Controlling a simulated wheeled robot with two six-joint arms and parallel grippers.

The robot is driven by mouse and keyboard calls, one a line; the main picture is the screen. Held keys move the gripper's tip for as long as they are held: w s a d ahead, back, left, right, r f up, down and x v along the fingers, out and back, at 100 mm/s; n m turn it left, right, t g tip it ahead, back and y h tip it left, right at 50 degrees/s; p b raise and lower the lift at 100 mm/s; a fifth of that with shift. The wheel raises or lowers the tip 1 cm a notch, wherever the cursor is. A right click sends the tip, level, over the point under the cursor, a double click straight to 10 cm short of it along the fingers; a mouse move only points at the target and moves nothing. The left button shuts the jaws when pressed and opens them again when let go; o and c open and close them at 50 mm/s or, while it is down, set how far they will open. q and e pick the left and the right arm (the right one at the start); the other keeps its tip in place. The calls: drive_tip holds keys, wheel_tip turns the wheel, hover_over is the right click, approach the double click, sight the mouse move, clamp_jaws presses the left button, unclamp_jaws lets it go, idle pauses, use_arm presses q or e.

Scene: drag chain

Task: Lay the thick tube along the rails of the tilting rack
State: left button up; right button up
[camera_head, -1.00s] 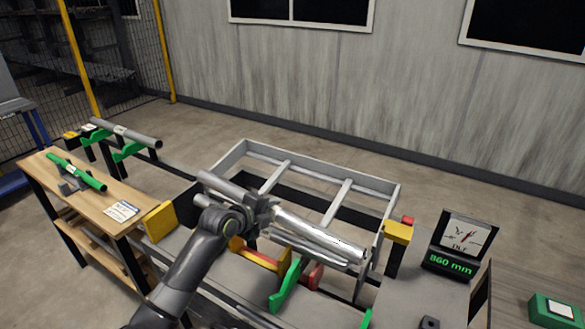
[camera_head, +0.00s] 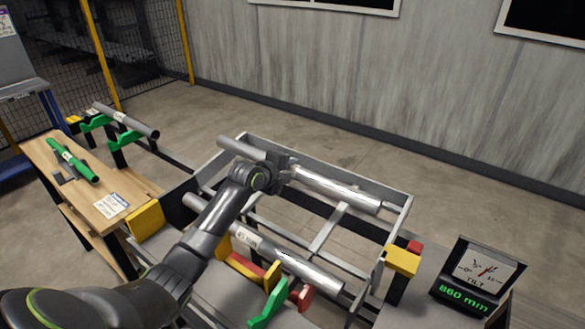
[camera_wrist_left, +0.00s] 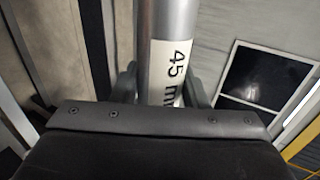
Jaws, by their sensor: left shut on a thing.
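My left gripper (camera_head: 284,172) is shut around a long silver-grey tube (camera_head: 340,190). The tube slants from upper left to lower right in the head view, over the far part of the grey rack frame (camera_head: 405,212). The tube (camera_wrist_left: 160,25) also runs between the fingers in the left wrist view. Its white label reads "45 m", with the rest hidden. A second silver tube (camera_head: 285,258) lies nearer me, roughly parallel to it. I cannot tell which tube is thicker, or whether the held one touches the rack. My right gripper is not in view.
Yellow, red and green (camera_head: 268,302) blocks stand at the near side. A tilt gauge (camera_head: 478,279) reading 860 mm stands at right. A wooden table (camera_head: 118,182) with a green tube (camera_head: 80,167) and a dark tube (camera_head: 130,122) on green holders are at left.

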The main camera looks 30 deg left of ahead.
use_arm(q)
drive_tip(key=shift+f, duration=0.3)
drive_tip(key=shift+f+b, duration=0.35)
drive_tip(key=shift+b, duration=0.2)
wheel_tip(320, 180, down, 8)
drive_tip(key=w+b, duration=0.1)
drive_tip(key=b, duration=0.6)
drive_tip(key=shift+w+d+f, duration=0.15)
drive_tip(key=shift+w+d, duration=0.05)
drive_tip(key=shift+w, duration=0.15)
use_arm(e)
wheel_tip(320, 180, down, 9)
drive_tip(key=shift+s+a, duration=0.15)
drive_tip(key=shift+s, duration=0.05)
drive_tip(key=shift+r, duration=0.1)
use_arm(q)
drive_tip(key=o, duration=1.4)
drive_tip(key=shift+s+f, duration=0.1)
